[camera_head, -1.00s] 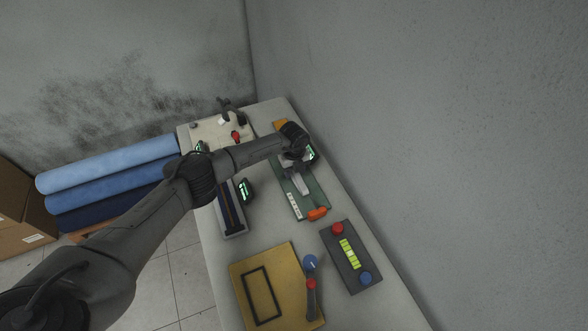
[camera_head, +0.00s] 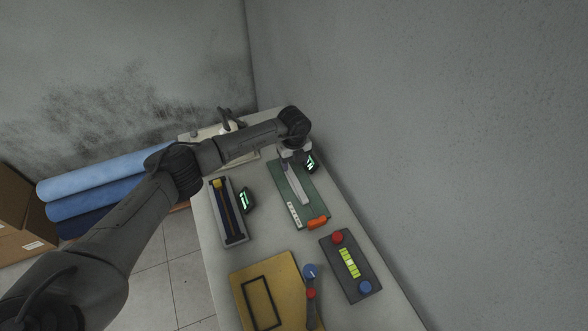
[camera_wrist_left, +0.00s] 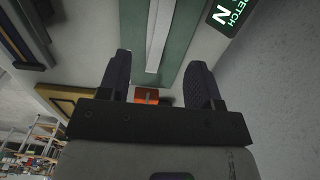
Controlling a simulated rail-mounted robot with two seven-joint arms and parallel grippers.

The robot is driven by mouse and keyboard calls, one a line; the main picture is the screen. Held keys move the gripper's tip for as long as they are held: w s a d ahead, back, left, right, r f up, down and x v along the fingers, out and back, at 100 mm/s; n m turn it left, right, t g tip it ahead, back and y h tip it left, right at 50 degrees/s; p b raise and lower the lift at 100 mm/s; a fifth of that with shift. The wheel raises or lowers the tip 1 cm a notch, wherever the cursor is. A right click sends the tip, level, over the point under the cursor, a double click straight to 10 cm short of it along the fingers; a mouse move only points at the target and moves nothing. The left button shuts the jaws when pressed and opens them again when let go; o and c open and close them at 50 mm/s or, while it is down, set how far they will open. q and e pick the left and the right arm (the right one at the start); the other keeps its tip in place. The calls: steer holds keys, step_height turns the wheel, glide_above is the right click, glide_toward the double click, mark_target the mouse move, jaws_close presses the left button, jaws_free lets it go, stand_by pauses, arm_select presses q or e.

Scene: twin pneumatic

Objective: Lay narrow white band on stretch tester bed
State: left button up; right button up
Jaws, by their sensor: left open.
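The stretch tester has a long green bed (camera_head: 315,203), with a lit display (camera_head: 310,163) beside its far end. A narrow white band (camera_head: 300,188) lies lengthwise along the bed. In the left wrist view the white band (camera_wrist_left: 158,35) runs straight along the green bed (camera_wrist_left: 180,45). My left gripper (camera_head: 287,160) is over the far part of the bed. In the left wrist view its two fingers (camera_wrist_left: 160,68) are spread with nothing between them, apart from the band. The far end of the band is hidden by the gripper. My right gripper is not in view.
An orange block (camera_head: 317,223) is at the bed's near end. A second tester (camera_head: 236,235) with a display (camera_head: 246,200) stands left. A yellow board (camera_head: 285,275) and a button box (camera_head: 364,287) are nearer. A wall (camera_head: 440,120) borders the table's right side.

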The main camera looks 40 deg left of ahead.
arm_select(q)
steer(key=shift+r, duration=1.35)
